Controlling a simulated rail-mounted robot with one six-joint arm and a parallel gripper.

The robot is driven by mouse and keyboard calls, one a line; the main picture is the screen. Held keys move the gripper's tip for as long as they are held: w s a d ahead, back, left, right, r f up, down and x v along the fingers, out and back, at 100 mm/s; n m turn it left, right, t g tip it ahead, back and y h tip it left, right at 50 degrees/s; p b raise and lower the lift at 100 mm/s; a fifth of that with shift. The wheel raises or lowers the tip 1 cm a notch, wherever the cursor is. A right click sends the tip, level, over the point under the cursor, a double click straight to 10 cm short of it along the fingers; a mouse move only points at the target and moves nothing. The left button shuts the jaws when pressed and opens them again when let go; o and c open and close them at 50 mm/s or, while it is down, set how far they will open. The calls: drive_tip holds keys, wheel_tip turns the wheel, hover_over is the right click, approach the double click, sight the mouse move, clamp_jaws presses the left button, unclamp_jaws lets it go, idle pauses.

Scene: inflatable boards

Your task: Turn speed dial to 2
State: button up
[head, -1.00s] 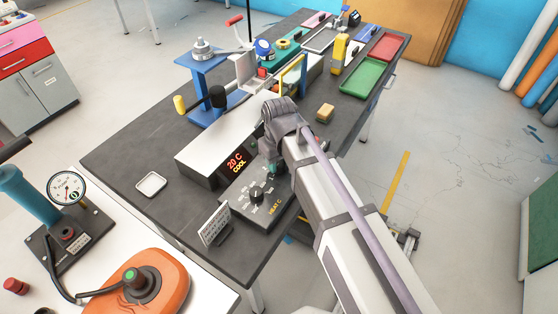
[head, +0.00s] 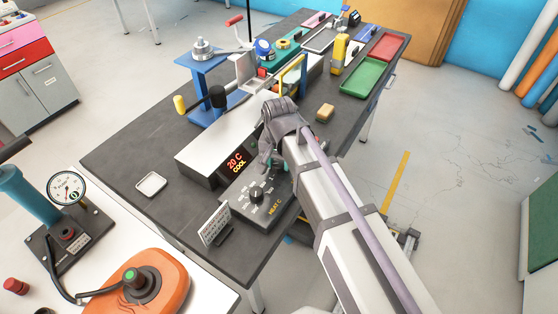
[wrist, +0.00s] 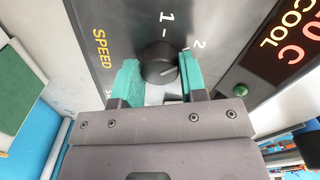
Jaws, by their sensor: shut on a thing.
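The speed dial (wrist: 160,64) is a round black knob on a dark panel, beside the yellow word SPEED. In the wrist view, the teal fingers of my gripper (wrist: 159,82) are shut on it from both sides. A pale mark shows on the knob's face; I cannot tell exactly which number it points to. The "1" (wrist: 166,17) is above the knob and the "2" (wrist: 200,44) is up and right, by the right finger. In the head view my gripper (head: 267,162) is at the control panel's far end, and my arm hides the speed dial.
The HEAT C dial (head: 257,194) is on the same panel, nearer the camera. The white heater box (head: 220,138) with a red "20 C COOL" display (head: 236,161) stands beside it. A calendar-like card (head: 215,225) stands near the front edge. A sponge (head: 325,111) lies beyond the arm.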

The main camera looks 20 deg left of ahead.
sight(279, 163)
drive_tip(key=shift+m, duration=1)
drive_tip(key=o, duration=0.9)
wheel_tip(279, 163, up, 11)
drive_tip(key=p, duration=1.1)
drive_tip(key=shift+f, duration=0.1)
